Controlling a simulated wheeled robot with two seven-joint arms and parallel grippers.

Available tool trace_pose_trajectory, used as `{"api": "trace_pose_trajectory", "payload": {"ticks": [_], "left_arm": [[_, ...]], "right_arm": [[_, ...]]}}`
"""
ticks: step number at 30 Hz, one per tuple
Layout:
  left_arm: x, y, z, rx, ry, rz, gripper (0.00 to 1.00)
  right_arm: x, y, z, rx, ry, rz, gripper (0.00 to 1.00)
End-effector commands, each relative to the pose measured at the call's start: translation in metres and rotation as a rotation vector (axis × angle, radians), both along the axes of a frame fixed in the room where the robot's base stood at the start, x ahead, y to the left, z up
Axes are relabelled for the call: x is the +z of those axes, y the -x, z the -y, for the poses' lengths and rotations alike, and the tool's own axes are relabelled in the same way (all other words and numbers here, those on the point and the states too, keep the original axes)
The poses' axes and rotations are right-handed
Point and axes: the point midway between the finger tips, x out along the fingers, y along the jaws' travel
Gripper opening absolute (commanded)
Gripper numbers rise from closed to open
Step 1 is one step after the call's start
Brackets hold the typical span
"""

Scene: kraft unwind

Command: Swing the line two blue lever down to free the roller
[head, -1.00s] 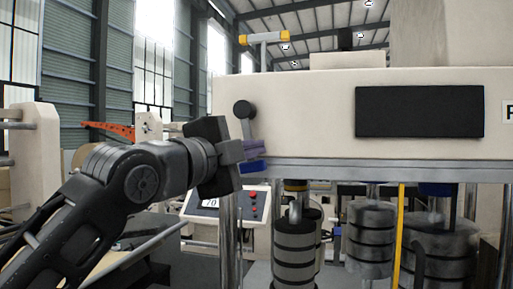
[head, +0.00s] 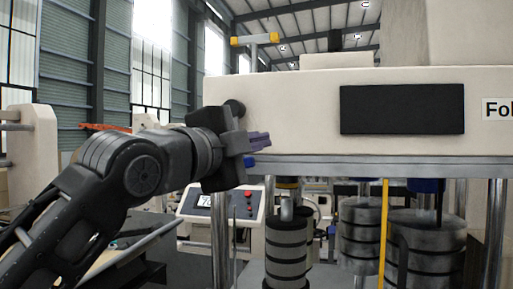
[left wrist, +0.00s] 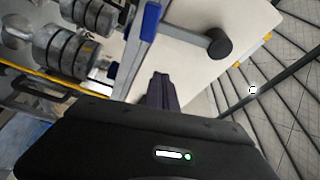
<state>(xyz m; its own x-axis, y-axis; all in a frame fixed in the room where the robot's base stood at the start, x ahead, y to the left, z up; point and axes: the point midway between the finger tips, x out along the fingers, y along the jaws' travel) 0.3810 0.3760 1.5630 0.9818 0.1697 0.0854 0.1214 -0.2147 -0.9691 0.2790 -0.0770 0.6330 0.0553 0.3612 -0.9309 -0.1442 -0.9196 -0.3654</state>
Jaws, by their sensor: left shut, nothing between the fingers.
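My left gripper (head: 260,141) has its purple fingers shut and empty, at the left end of the cream machine housing (head: 290,100). Its fingers also show in the left wrist view (left wrist: 161,90), pointing at the housing. A blue piece (head: 248,162) shows just below the fingers, by the left end of the grey rail. A banded roller (head: 288,245) stands below the rail. My right gripper is out of view.
A black knob (head: 235,108) sticks out of the housing beside the gripper; it also shows in the left wrist view (left wrist: 218,43). A yellow upright bar (head: 385,230) and more banded rollers (head: 360,235) stand to the right. A control panel (head: 222,204) is below the gripper.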

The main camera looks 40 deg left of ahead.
Motion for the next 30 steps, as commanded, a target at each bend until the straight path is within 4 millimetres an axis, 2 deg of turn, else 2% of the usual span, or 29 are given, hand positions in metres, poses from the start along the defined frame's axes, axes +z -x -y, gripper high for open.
{"api": "trace_pose_trajectory", "payload": {"ticks": [1, 6, 12, 30], "left_arm": [[-0.004, 0.012, 0.0, 0.003, 0.002, 0.004, 0.0], [-0.006, 0.045, 0.007, 0.001, 0.002, 0.001, 0.0], [-0.006, 0.066, 0.011, 0.001, 0.001, -0.001, 0.0], [-0.005, 0.069, 0.011, 0.0, 0.001, -0.002, 0.0]], "right_arm": [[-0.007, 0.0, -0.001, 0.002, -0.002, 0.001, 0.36], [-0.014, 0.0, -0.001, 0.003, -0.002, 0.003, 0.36], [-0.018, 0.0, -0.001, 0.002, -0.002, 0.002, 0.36], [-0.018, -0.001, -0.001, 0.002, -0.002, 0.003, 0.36]]}}
